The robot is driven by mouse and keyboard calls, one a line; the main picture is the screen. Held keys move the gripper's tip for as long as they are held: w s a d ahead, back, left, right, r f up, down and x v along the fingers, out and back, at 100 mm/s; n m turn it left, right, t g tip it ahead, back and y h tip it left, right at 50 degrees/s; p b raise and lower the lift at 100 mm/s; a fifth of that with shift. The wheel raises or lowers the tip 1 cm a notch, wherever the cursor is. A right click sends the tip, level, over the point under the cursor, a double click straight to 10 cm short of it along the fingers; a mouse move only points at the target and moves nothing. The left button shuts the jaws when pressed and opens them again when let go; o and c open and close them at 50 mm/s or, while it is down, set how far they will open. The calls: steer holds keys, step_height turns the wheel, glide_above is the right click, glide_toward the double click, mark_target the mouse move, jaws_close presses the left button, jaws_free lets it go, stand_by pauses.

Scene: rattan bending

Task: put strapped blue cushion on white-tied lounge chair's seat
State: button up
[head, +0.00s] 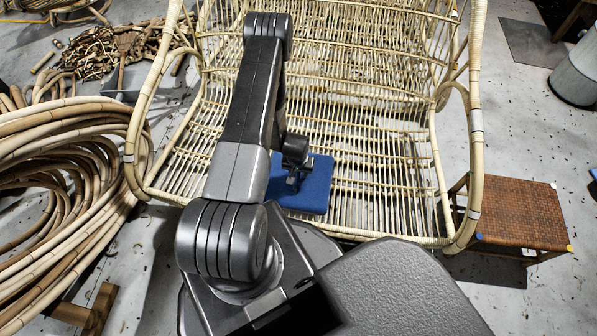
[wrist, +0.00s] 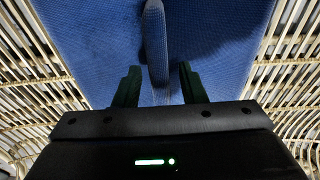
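The blue cushion (head: 318,187) appears flat over the front part of the seat (head: 385,180) of the pale rattan lounge chair, left of its middle. Whitish ties (head: 475,121) wrap the chair's arm frame. In the wrist view the cushion (wrist: 85,45) fills the middle, with chair slats on both sides. Its raised blue strap (wrist: 155,40) runs between the fingers of my gripper (wrist: 160,68). The gripper is open, with a narrow gap on each side of the strap. In the head view my arm hides part of the cushion and the fingertips.
Large coils of rattan poles (head: 60,170) lie at the left, with a pile of short pieces (head: 105,50) behind. A low woven brown stool (head: 520,213) stands right of the chair. A grey cylinder (head: 580,75) stands at far right. Floor between them is mostly clear.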

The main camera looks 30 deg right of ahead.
step_height(320, 180, up, 12)
steer(key=s+p, duration=0.1)
steer(key=p, duration=0.3)
steer(key=shift+a+f+p, duration=0.15)
steer(key=shift+a+p, duration=0.15)
steer(key=shift+a, duration=0.15)
